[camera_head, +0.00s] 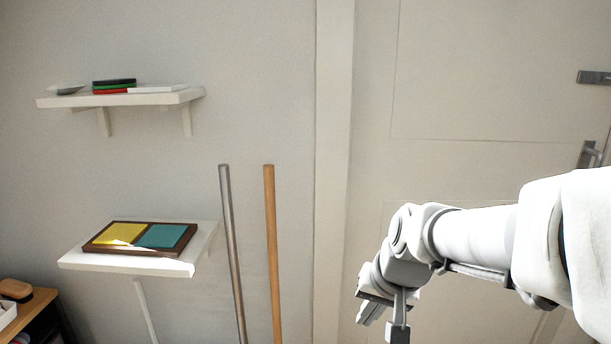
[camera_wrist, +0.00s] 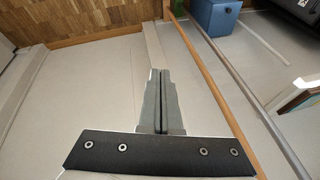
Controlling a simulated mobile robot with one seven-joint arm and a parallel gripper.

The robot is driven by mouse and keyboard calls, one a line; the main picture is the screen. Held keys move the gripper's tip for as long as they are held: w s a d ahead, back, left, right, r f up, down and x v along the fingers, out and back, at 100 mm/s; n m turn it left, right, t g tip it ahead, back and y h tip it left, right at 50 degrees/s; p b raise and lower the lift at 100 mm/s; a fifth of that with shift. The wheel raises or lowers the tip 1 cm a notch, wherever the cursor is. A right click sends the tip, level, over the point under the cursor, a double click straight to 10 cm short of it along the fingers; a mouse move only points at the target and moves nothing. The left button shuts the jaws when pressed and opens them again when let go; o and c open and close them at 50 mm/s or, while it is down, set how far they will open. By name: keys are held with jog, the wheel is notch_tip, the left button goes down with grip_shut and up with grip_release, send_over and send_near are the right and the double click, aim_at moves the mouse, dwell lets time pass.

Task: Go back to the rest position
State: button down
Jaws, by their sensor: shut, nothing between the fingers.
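My gripper (camera_wrist: 160,76) shows in the wrist view with its two grey fingers side by side and touching, with nothing between them. In the head view my white arm reaches in from the right edge, and my gripper (camera_head: 384,318) hangs low at its end in front of the pale door. The fingertips are partly cut off or hard to make out there. My gripper is apart from the shelves and poles.
A grey pole (camera_head: 232,250) and a wooden pole (camera_head: 272,250) lean on the wall left of my gripper. A lower shelf (camera_head: 75,260) bears a yellow and teal board (camera_head: 140,236). An upper shelf (camera_head: 60,102) holds small items. A door handle (camera_head: 588,153) is at right.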

jog(key=s+d+r+n+t+h, duration=0.1)
jog(key=s+d+r, duration=0.15)
jog(key=s, duration=0.45)
jog(key=s+d+r+n+h, duration=0.1)
jog(key=s+r+n, duration=0.15)
jog(key=s, duration=0.45)
notch_tip(320, 180, up, 22)
jog(key=p, duration=2.1)
jog(key=shift+f+m, duration=0.2)
jog(key=shift+m, duration=0.25)
jog(key=shift+d, duration=0.2)
